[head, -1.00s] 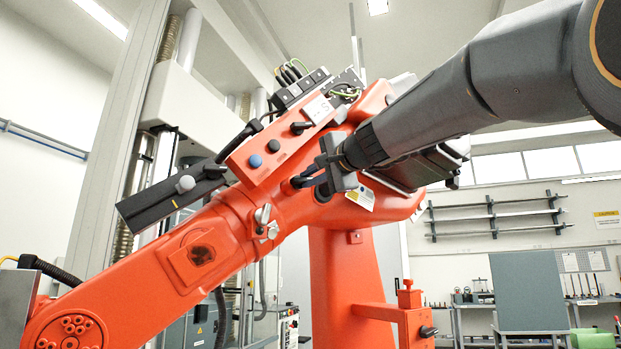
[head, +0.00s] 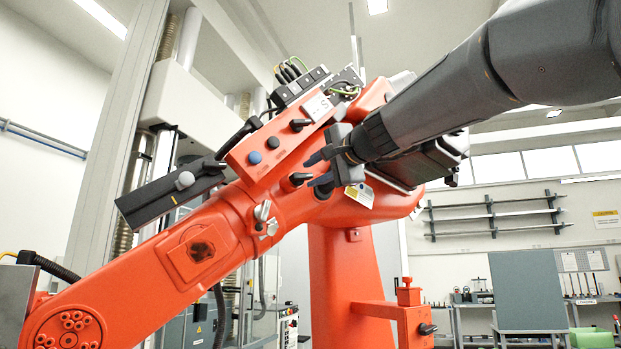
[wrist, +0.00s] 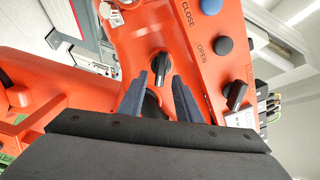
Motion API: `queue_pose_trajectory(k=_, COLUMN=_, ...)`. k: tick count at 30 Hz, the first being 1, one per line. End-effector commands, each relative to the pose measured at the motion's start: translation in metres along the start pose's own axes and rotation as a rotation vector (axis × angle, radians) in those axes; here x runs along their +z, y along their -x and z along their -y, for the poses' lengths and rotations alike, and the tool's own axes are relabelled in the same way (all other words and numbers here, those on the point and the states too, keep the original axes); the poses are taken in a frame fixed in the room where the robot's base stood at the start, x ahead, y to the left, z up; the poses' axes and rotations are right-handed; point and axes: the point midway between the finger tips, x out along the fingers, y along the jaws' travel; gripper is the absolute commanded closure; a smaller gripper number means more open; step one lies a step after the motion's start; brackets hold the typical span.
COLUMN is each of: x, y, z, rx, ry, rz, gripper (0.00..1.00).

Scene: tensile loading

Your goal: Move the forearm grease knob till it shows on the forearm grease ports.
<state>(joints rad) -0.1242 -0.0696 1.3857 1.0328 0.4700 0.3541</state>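A black knob (head: 299,178) sits on the orange arm's housing, below the button panel. It is likely the forearm grease knob, though I can read no label on it. In the wrist view the knob (wrist: 160,68) lies beyond and between my fingertips, slightly slanted. My gripper (head: 315,170) is open, its two blue fingers apart and pointing at the knob from the right. In the wrist view my gripper (wrist: 167,78) looks empty, and contact cannot be told. Metal fittings (head: 263,211), possibly the grease ports, stick out at lower left of the knob.
The panel above carries a blue button (head: 255,158) by CLOSE, a black button (wrist: 223,45) by OPEN, and another black knob (head: 300,124). A dark bar with a grey knob (head: 185,181) juts left.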

Motion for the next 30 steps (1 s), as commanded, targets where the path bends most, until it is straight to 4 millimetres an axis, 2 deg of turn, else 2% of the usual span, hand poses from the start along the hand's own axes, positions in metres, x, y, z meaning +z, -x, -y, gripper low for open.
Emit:
queue_pose_trajectory(k=1, x=0.0, y=0.01, z=-0.001, rx=-0.002, ry=0.002, rz=-0.002, gripper=0.69)
queue_pose_trajectory(k=6, x=0.0, y=0.037, z=-0.002, rx=-0.001, ry=0.001, rz=-0.002, gripper=0.69)
queue_pose_trajectory(k=12, x=0.0, y=0.054, z=-0.001, rx=0.0, ry=0.0, rz=0.0, gripper=0.69)
queue_pose_trajectory(k=30, x=0.0, y=0.055, z=-0.001, rx=0.002, ry=0.001, rz=0.001, gripper=0.69)
